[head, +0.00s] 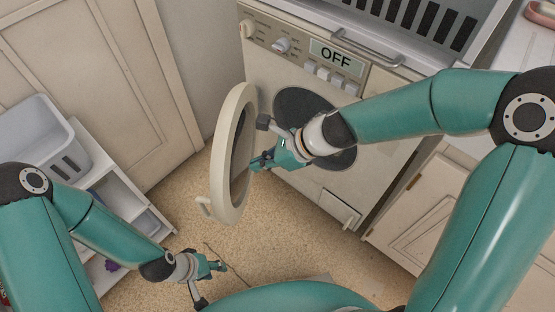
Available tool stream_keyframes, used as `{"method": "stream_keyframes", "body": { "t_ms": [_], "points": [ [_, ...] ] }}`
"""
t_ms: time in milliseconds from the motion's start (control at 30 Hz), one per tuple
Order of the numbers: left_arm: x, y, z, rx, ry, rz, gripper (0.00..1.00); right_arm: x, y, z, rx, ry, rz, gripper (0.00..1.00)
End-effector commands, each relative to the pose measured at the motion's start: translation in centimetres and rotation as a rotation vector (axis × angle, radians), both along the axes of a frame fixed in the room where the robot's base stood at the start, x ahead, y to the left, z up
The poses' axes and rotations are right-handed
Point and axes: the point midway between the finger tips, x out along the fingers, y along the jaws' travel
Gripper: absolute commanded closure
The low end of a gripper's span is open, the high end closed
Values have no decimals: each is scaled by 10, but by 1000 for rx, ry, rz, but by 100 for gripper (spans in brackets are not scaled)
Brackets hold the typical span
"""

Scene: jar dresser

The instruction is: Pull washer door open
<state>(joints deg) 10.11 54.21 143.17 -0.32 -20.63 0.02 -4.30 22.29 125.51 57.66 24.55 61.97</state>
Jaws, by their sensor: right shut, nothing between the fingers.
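The washer (372,180) is a cream machine with an "OFF" display. Its round door (222,160) stands swung out to the left of the dark round opening (292,100), its pale rim seen nearly edge-on. A small handle (203,206) sticks out at the rim's lower left. My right gripper (254,164) is shut and empty at the inner side of the door, between the door and the washer front. Whether it touches the door is unclear. My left gripper (222,266) is low over the floor, below and apart from the door; its fingers are too small to read.
A white shelf unit (125,185) with a grey bin (42,138) stands at left, before beige cupboard doors (130,60). A counter with a dark slotted rack (420,20) is above the washer. The speckled floor (290,235) below the door is mostly clear.

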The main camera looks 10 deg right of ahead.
Motion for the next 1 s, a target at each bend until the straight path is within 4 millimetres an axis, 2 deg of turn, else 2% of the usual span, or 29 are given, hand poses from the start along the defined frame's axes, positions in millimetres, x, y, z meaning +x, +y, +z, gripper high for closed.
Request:
{"method": "stream_keyframes", "body": {
  "t_ms": [33, 133, 200, 400, 1000],
  "points": [
    [0, 0, -11, 0, 0, 0, 60, 2, 8, -14, 0, 2, 4, 100],
    [0, 0, -19, 0, 0, 0, 60, 8, 21, -27, -1, 0, 4, 100],
    [0, 0, -15, 0, 1, 0, 60, 12, 32, -21, 0, -2, 6, 100],
    [0, 0, -15, 0, 0, 0, 60, 21, 51, -20, -1, -1, 3, 100],
    [0, 0, -15, 0, 0, 0, 60, 27, 58, -20, -1, -1, -13, 100]
  ]
}}
